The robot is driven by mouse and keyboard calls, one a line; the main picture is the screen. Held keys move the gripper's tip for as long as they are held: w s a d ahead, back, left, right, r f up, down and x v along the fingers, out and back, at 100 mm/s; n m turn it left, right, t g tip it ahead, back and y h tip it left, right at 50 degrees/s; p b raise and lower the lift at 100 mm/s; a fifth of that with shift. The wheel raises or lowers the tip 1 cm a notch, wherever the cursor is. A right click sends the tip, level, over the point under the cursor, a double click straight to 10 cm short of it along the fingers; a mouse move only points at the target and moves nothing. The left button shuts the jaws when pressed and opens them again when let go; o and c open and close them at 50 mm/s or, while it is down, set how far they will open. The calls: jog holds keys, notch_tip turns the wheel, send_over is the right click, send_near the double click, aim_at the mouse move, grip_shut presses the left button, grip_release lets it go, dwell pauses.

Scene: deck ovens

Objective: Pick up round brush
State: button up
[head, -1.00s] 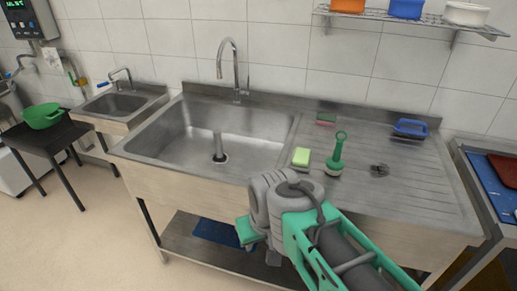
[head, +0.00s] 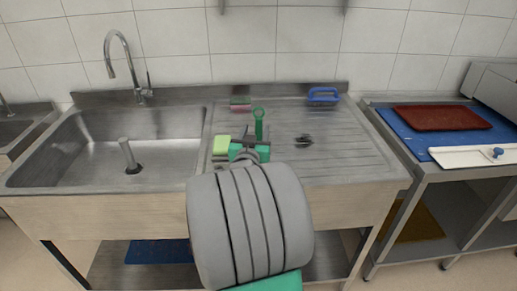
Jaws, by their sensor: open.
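The green brush with a ring-topped handle (head: 259,118) stands upright on the ribbed drainboard right of the sink basin; I take it as the round brush. Its lower part is hidden behind my gripper (head: 249,152). My gripper, with green fingers, is open and in front of the brush, at the drainboard's front part. Whether the fingers are around the brush or short of it cannot be told, as my thick grey wrist covers much of the view.
A yellow-green sponge (head: 221,145) lies just left of my gripper. A pink-and-green sponge (head: 240,104) and a blue-handled brush (head: 323,97) lie toward the back. A dark scourer (head: 303,140) is to the right. The sink basin (head: 90,150) is left; a side table holds a red board (head: 440,117).

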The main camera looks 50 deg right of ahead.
aim_at(260, 117)
jog(key=x, duration=0.2)
jog(key=p+x, duration=0.1)
jog(key=x, duration=0.2)
jog(key=p+x, duration=0.1)
jog(key=x, duration=0.2)
jog(key=shift+s+r, duration=0.2)
jog(key=shift+r, duration=0.1)
grip_shut()
